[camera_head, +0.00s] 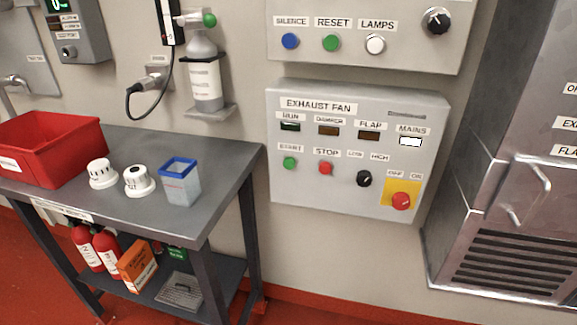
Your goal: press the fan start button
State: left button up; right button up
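The exhaust fan panel (350,190) is a light grey box on the wall at the middle right. Its green start button (290,163) is at the left, under a START label. A red stop button (326,168) is just right of it. A black low/high knob (364,179) and a red rotary mains switch (401,201) on a yellow plate follow to the right. The mains lamp (410,142) looks lit white. The run lamp (290,126) looks dark green, and the damper and flap lamps look dark. Neither gripper shows in the view.
A dark grey table (225,157) at left holds a red bin (85,160), two white round parts and a blue-rimmed container (180,185). A bottle (205,85) sits on a wall bracket. Another panel (365,65) is above. A metal cabinet (510,170) stands right. The fan panel's front is clear.

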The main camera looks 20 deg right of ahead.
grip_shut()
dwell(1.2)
